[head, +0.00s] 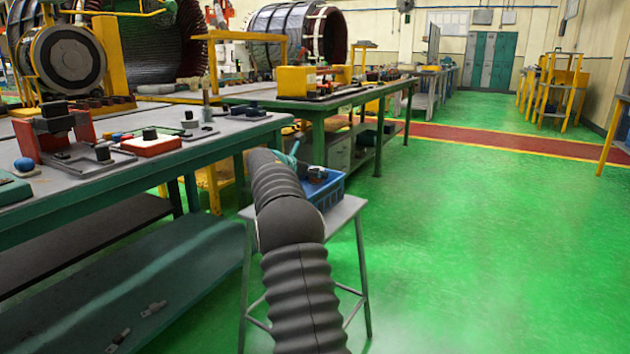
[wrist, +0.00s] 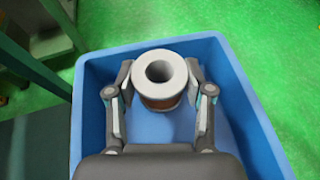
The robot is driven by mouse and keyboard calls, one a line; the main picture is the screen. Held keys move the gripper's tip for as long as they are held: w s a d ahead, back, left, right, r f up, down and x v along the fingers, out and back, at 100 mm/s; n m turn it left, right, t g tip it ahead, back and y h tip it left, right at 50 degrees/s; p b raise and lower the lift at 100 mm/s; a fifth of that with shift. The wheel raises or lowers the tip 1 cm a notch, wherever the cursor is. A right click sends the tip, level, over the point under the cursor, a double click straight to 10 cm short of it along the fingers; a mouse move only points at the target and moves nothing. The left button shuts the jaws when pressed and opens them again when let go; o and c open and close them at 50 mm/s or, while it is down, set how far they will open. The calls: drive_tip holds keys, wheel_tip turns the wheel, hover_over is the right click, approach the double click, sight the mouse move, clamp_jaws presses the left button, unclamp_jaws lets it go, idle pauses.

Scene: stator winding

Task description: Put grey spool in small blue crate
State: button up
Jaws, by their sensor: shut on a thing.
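The grey spool (wrist: 158,91) shows in the wrist view as a pale round flange with a centre hole and a copper-brown body below it. My gripper (wrist: 159,80) is shut on it, one finger on each side. The spool is within the outline of the small blue crate (wrist: 247,120), near its far wall. I cannot tell whether it touches the crate floor. In the head view the crate (head: 331,192) is partly hidden behind my arm, and the spool cannot be made out clearly.
The crate stands on a small grey-topped stand (head: 345,212) with thin legs. A long green workbench (head: 215,140) with tools and parts is at the left. The green floor (head: 480,240) to the right is clear.

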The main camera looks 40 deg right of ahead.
drive_tip(key=shift+f, duration=0.95)
drive_tip(key=shift+f, duration=0.15)
drive_tip(key=o, duration=1.1)
drive_tip(key=shift+o, duration=0.2)
